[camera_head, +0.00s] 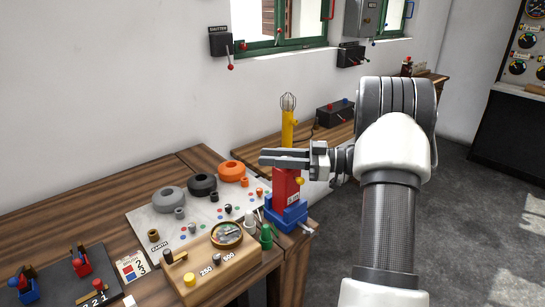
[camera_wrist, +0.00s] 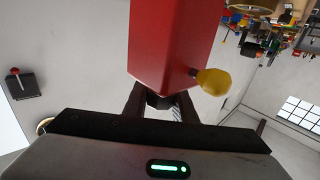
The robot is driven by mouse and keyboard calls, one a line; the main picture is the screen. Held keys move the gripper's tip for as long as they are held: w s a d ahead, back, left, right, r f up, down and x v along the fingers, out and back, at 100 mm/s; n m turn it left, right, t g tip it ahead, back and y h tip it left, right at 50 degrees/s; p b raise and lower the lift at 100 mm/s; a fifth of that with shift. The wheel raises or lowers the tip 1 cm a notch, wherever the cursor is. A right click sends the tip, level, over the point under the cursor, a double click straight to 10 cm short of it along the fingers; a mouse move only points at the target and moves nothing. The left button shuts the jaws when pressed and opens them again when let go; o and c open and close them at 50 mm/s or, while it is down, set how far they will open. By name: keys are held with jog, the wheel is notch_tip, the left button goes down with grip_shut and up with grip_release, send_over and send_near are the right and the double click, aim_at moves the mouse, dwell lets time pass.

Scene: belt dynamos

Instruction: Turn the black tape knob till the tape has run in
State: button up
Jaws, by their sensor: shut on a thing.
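A red box-shaped device (camera_head: 285,186) stands upright in a blue vise (camera_head: 284,216) at the right end of the bench. A yellow knob (camera_head: 300,181) sticks out of its side. The red device (camera_wrist: 172,40) and yellow knob (camera_wrist: 214,81) also fill the middle of the wrist view. My gripper (camera_head: 268,158) reaches in from the right, level with the device's top. In the wrist view my gripper (camera_wrist: 158,108) is shut on a small black knob (camera_wrist: 158,101) at the end of the red body. The fingers hide most of this knob, and no tape can be made out.
A pale board (camera_head: 151,222) with grey, black and orange rings lies left of the vise. The grey floor at right is clear.

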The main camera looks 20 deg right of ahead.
jog(key=shift+a, duration=0.1)
jog(key=o, duration=1)
jog(key=shift+o, duration=0.2)
jog(key=v, duration=1.7)
jog(key=shift+p, duration=0.3)
jog(key=shift+s, duration=0.15)
